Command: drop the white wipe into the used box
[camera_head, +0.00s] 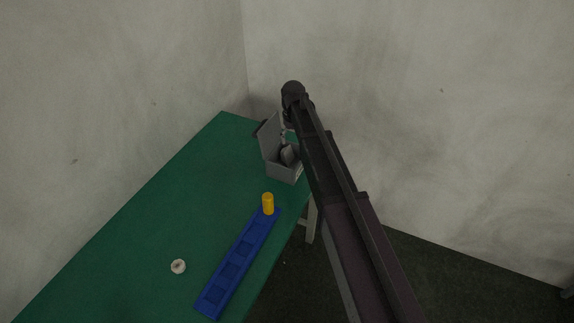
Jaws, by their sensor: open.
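A grey box (283,172) with its lid (269,137) raised stands near the far right edge of the green table. A pale grey-white piece (288,154) shows in its opening; I cannot tell whether it is a wipe. A small round whitish thing (178,266) with a darker middle lies alone on the table at the lower left; it is too small to tell if it is the white wipe. My dark arm reaches from the lower right to beside the box and covers its right side. My gripper cannot be made out; the arm hides that area.
A long blue tray (224,271) with several square recesses lies along the right edge of the green table (150,225). A yellow cylinder (268,204) stands at its far end. Walls close in behind the table. The table's left and middle are mostly clear.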

